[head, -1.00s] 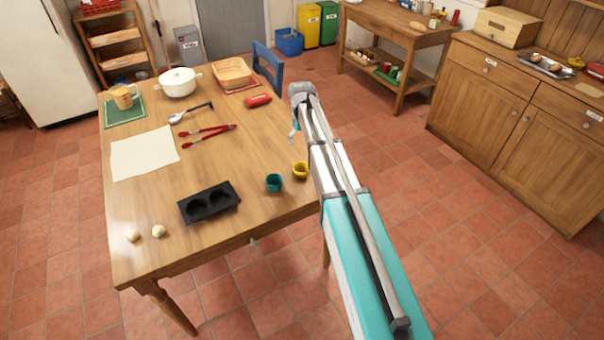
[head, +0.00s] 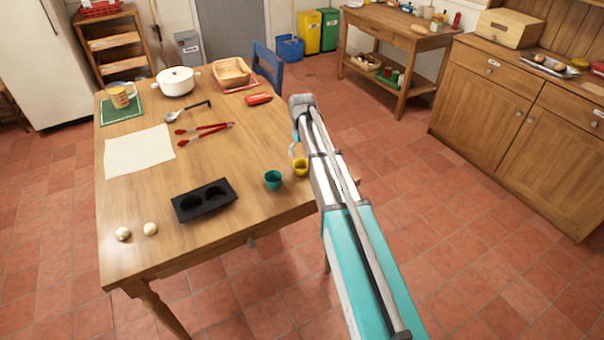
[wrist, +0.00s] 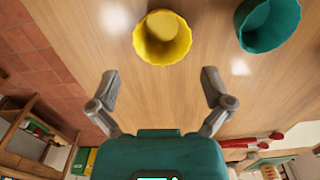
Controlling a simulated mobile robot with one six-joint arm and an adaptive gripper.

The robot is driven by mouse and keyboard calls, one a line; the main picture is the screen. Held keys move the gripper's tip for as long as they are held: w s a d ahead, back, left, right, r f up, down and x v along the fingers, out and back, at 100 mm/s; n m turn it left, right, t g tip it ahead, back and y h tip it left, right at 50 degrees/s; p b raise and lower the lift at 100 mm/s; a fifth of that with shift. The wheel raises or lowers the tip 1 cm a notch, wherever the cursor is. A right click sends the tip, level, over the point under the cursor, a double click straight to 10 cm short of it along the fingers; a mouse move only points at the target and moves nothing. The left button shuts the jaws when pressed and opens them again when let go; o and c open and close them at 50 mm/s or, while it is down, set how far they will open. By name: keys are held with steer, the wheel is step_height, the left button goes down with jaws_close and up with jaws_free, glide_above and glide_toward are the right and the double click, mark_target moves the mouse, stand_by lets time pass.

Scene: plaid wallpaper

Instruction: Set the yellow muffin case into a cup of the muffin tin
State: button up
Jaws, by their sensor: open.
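The yellow muffin case (head: 301,168) stands on the wooden table near its right edge, partly behind my arm in the head view. In the wrist view the yellow case (wrist: 162,38) is upright and empty, just beyond my gripper (wrist: 160,80). The gripper's two fingers are spread, with nothing between them; they are apart from the case. The black muffin tin (head: 204,201) lies left of the cases near the table's front and has two empty cups. A teal muffin case (head: 273,180) stands just left of the yellow one; it also shows in the wrist view (wrist: 268,22).
Red tongs (head: 205,132), a ladle (head: 188,111) and a white sheet (head: 139,151) lie farther back on the table (head: 245,150). Two pale round balls (head: 150,229) sit at the front left. The wood between tin and cases is clear.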

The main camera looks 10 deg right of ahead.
mark_target(302, 163)
steer(key=shift+f, duration=0.3)
steer(key=shift+s+a+f+b, duration=0.1)
steer(key=shift+s+f+b, duration=0.05)
steer(key=shift+f+b, duration=2.45)
steer(key=shift+r, duration=0.1)
steer(key=c, duration=0.6)
